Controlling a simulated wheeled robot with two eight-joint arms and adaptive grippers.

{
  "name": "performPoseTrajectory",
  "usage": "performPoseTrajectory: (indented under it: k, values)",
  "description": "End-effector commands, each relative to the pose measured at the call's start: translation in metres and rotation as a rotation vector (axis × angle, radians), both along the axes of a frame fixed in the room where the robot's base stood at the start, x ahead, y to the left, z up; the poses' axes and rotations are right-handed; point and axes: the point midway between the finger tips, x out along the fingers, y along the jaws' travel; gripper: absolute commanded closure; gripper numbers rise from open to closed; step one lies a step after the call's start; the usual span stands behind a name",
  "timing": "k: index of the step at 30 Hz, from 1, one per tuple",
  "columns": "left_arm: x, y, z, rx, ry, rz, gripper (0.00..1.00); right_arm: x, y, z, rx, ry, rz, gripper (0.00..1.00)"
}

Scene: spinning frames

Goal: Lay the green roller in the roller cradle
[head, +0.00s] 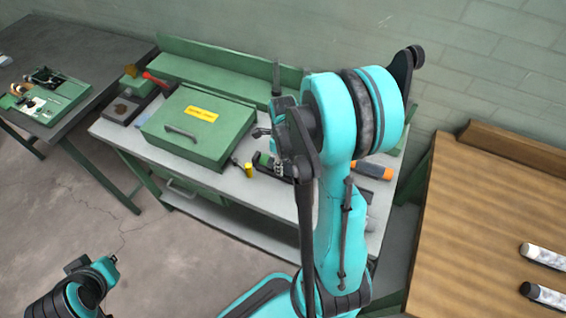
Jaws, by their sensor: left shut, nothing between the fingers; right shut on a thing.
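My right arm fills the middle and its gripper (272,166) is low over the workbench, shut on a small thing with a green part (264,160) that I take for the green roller. The arm and dark wrist parts partly hide it. My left gripper (76,265) is at the lower left over the floor, far from the bench. I cannot make out the roller cradle with certainty.
The grey bench (232,205) bears a closed green case (200,128), a yellow piece (248,170) and an orange-ended cylinder (372,171). A wooden table (480,220) at right holds two pale rollers (545,256). A dark table (85,48) with a green device (62,98) is at left.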

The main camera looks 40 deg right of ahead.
Motion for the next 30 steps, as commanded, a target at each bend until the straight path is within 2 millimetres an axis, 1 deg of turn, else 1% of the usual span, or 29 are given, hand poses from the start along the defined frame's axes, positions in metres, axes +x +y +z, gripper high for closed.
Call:
performPoseTrajectory:
  k: [11,12,14,15,25,28,30]
  values:
    - [0.0,0.0,-0.004,0.0,0.0,0.0,1.0,0.0,0.0,-0.004,0.0,0.0,0.0,0.96]
    - [0.0,0.0,-0.004,0.0,0.0,0.0,1.0,0.0,0.0,-0.004,0.0,0.0,0.0,0.6]
    - [0.0,0.0,-0.004,0.0,0.0,0.0,1.0,0.0,0.0,-0.003,0.0,0.0,0.0,0.44]
    - [0.0,0.0,-0.004,0.0,0.0,0.0,1.0,0.0,0.0,-0.003,0.0,0.0,0.0,0.39]
    - [0.0,0.0,-0.004,0.0,0.0,0.0,1.0,0.0,0.0,-0.001,0.0,0.0,0.0,0.39]
    - [0.0,0.0,-0.004,0.0,0.0,0.0,1.0,0.0,0.0,0.008,0.0,0.0,0.0,0.39]
    - [0.0,0.0,-0.004,0.0,0.0,0.0,1.0,0.0,0.0,0.019,0.0,0.0,0.0,0.39]
